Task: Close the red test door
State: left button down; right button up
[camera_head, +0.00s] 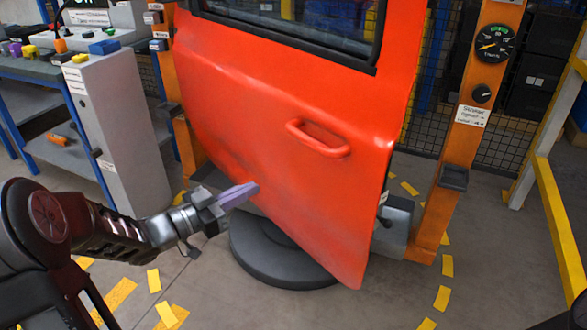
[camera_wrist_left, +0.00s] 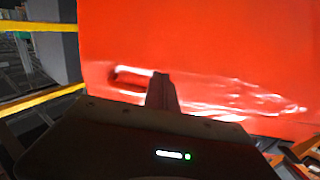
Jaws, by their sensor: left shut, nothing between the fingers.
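The red test door (camera_head: 270,95) fills the middle of the head view. It stands at an angle between the orange posts, its right edge swung out toward me. Its pull handle (camera_head: 318,138) is on the right half. My left gripper (camera_head: 254,188) is shut and empty, its fingertips at the lower left part of the door; I cannot tell whether they touch it. In the left wrist view the door (camera_wrist_left: 200,45) fills most of the picture and the shut fingers (camera_wrist_left: 161,78) point at it. My right gripper is not in view.
An orange post (camera_head: 470,120) with a gauge (camera_head: 495,43) stands right of the door. A grey cabinet (camera_head: 120,130) and a workbench (camera_head: 45,70) with small parts are at the left. A yellow rail (camera_head: 560,230) is at the right. A dark round base (camera_head: 275,255) sits below the door.

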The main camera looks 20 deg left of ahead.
aim_at(304, 162)
pick_arm(q)
jog(key=b+x, duration=0.2)
jog(key=x, duration=1.2)
jog(key=shift+a+f, duration=0.1)
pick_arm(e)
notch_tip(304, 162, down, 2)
pick_arm(q)
jog(key=shift+w, duration=0.1)
